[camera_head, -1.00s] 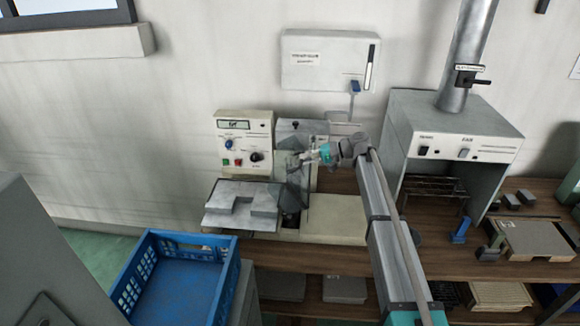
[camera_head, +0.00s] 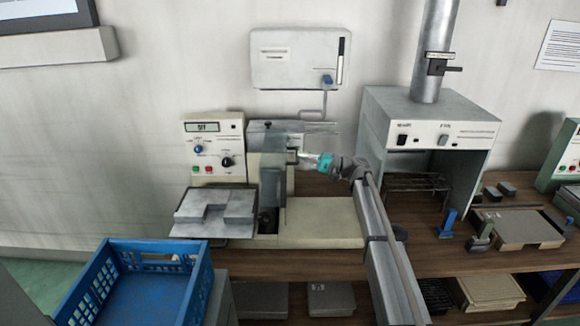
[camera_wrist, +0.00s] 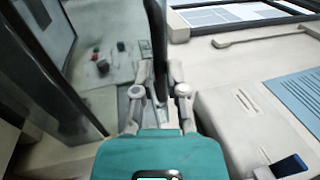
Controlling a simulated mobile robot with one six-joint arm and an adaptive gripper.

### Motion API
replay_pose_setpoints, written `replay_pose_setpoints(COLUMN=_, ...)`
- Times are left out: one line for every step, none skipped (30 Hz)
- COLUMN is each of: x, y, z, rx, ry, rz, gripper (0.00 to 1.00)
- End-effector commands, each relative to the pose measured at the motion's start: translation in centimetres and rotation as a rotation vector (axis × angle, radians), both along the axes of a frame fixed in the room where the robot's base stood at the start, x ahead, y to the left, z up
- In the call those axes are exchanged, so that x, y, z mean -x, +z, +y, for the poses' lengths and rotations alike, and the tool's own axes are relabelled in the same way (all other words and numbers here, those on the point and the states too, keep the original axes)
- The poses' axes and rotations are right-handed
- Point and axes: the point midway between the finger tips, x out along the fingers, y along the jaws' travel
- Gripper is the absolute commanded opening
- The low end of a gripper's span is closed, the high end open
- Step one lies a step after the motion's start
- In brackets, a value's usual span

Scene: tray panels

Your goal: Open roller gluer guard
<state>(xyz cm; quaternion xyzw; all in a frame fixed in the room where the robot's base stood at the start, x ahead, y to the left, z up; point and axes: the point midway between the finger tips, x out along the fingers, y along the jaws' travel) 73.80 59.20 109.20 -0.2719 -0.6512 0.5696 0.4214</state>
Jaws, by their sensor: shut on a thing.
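The roller gluer (camera_head: 320,222) is a cream machine on the bench with a control panel (camera_head: 213,150) at its left. My gripper (camera_head: 298,158) is at the housing's right side. In the wrist view its jaws (camera_wrist: 160,88) are shut around a dark upright bar (camera_wrist: 157,45), seemingly the guard's handle.
A grey tray with panels (camera_head: 216,208) lies left of the housing. A white wall box (camera_head: 297,60) hangs behind. A fume hood (camera_head: 430,110) stands at right, close to my arm. A blue crate (camera_head: 140,285) is at front left.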

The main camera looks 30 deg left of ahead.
Motion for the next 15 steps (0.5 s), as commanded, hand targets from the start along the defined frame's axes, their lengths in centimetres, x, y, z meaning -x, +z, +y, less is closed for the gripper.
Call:
replay_pose_setpoints(x=0.3, y=-1.1, z=-0.3, rx=-0.016, ry=0.010, rz=0.007, gripper=0.00)
replay_pose_setpoints(x=0.2, y=-1.2, z=-0.5, rx=-0.030, ry=0.010, rz=0.015, gripper=0.00)
replay_pose_setpoints(x=0.1, y=-1.4, z=-0.7, rx=-0.048, ry=0.009, rz=0.026, gripper=0.00)
replay_pose_setpoints(x=0.0, y=-1.5, z=-0.8, rx=-0.062, ry=0.010, rz=0.034, gripper=0.00)
replay_pose_setpoints(x=0.0, y=-1.6, z=-1.0, rx=-0.077, ry=0.010, rz=0.043, gripper=0.00)
replay_pose_setpoints(x=-0.1, y=-1.8, z=-1.1, rx=-0.095, ry=0.010, rz=0.054, gripper=0.00)
replay_pose_setpoints(x=-0.2, y=-1.9, z=-1.3, rx=-0.110, ry=0.010, rz=0.062, gripper=0.00)
replay_pose_setpoints(x=-0.3, y=-2.0, z=-1.4, rx=-0.123, ry=0.010, rz=0.071, gripper=0.00)
replay_pose_setpoints(x=-0.4, y=-2.1, z=-1.6, rx=-0.142, ry=0.010, rz=0.082, gripper=0.00)
replay_pose_setpoints(x=-0.5, y=-2.2, z=-1.7, rx=-0.157, ry=0.011, rz=0.090, gripper=0.00)
replay_pose_setpoints(x=-0.5, y=-2.4, z=-1.8, rx=-0.170, ry=0.011, rz=0.098, gripper=0.00)
replay_pose_setpoints(x=-0.7, y=-2.5, z=-2.0, rx=-0.189, ry=0.011, rz=0.109, gripper=0.00)
replay_pose_setpoints(x=-0.7, y=-2.6, z=-2.1, rx=-0.199, ry=0.011, rz=0.115, gripper=0.00)
replay_pose_setpoints(x=-0.8, y=-2.7, z=-2.3, rx=-0.210, ry=0.011, rz=0.122, gripper=0.00)
replay_pose_setpoints(x=-0.9, y=-2.8, z=-2.4, rx=-0.220, ry=0.011, rz=0.128, gripper=0.00)
